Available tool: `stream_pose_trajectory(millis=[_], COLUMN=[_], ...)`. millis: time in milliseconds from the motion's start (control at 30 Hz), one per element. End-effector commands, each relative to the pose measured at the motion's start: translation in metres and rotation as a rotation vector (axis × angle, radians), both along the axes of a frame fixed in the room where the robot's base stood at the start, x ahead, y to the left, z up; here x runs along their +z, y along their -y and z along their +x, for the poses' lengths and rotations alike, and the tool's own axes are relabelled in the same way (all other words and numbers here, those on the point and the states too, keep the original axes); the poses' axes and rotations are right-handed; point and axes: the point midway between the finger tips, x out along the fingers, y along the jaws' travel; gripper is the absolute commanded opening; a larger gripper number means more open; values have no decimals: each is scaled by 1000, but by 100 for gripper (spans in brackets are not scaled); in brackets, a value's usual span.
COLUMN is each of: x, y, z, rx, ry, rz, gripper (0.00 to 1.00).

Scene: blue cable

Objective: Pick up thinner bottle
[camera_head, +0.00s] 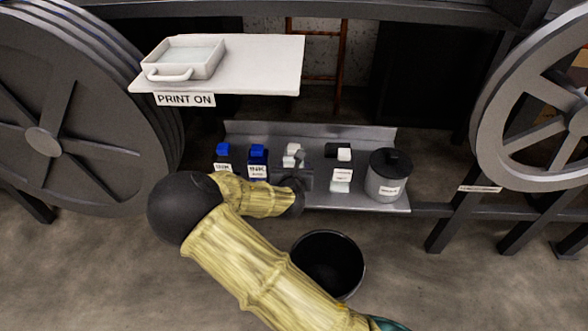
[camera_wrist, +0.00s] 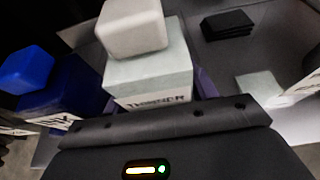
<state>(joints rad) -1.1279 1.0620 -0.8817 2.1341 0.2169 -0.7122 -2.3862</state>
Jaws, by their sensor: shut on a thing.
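The thinner bottle is pale and boxy with a white cap, and its label reads THINNER. In the wrist view the bottle (camera_wrist: 150,75) stands right in front of my gripper (camera_wrist: 160,110), which is shut on it. In the head view the bottle's cap (camera_head: 292,149) shows above the metal shelf, and my gripper (camera_head: 303,178) and wrist cover much of its body. I cannot tell whether its base touches the shelf.
Blue-capped ink bottles (camera_head: 257,161) stand left of the thinner. Another white-capped bottle (camera_head: 342,174) and a dark lidded pot (camera_head: 388,178) stand to the right. A black bucket (camera_head: 328,264) is on the floor in front. A white board (camera_head: 250,72) carries a tray (camera_head: 185,58).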

Motion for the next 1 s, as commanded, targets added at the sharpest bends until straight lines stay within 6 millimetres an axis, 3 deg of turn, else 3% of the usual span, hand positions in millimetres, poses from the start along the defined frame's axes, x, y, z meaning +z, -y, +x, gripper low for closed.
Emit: stream_pose_trajectory(millis=[300,433,1000], x=[65,83,90], y=[-1,0,0], z=[0,0,0], rx=[1,1,1], ry=[5,4,3], rz=[3,1,1], gripper=[24,24,24])
